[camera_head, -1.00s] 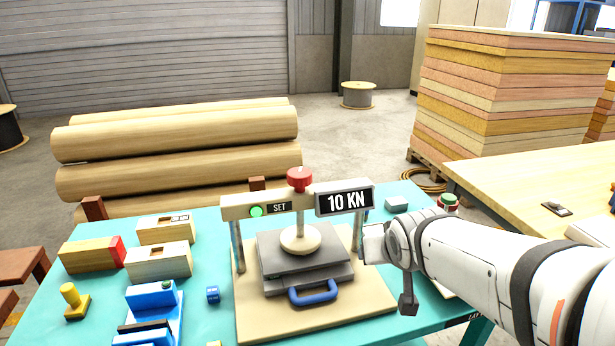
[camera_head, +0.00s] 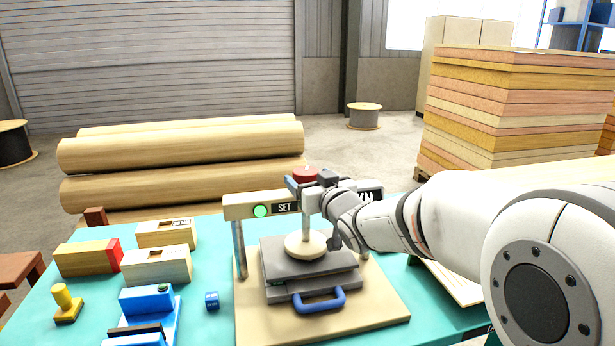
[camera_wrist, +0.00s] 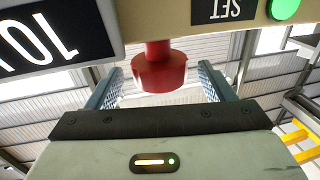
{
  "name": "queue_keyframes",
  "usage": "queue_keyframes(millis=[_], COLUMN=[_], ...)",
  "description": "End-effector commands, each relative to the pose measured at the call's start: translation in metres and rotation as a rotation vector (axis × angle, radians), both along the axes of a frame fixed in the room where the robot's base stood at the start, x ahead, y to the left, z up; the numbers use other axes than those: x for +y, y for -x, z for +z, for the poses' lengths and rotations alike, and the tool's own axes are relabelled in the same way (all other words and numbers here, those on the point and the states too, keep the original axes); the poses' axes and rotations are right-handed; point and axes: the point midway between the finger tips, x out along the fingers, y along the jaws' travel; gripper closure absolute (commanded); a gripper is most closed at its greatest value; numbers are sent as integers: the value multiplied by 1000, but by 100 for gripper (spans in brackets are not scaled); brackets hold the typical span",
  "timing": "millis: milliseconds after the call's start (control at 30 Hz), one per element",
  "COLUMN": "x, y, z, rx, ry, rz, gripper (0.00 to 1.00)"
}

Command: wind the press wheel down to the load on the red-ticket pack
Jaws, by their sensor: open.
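The press has a cream crossbeam (camera_head: 245,207) on metal posts and a red wheel (camera_head: 306,174) on top of its screw. Its round pale foot (camera_head: 305,245) appears to rest on the grey plates (camera_head: 285,258). A green light (camera_head: 260,211) glows beside the word SET. My gripper (camera_wrist: 160,74) is open, with its two fingers on either side of the red wheel (camera_wrist: 158,72) in the wrist view. I cannot tell whether they touch it. In the head view, my wrist partly hides the load display (camera_head: 370,195). No red ticket is clearly visible on the pressed pack.
On the teal table (camera_head: 200,310) at left stand a red-ended wood block (camera_head: 88,258), pale boxes (camera_head: 157,265), a yellow stamp-like piece (camera_head: 65,303), a blue device (camera_head: 150,310) and a small blue cube (camera_head: 212,300). A blue handle (camera_head: 320,301) juts from the press front. Logs (camera_head: 180,155) lie behind.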

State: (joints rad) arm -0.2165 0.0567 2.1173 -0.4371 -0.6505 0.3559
Motion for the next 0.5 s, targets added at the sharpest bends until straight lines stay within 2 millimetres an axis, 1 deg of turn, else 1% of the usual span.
queue_keyframes(millis=[33,100,200,500], x=[4,7,10,11], y=[-7,-14,-20,-22], z=[0,0,0,0], rx=[1,0,0,0], ry=[0,-1,0,0], rz=[0,0,-1,-2], gripper=[25,25,25,25])
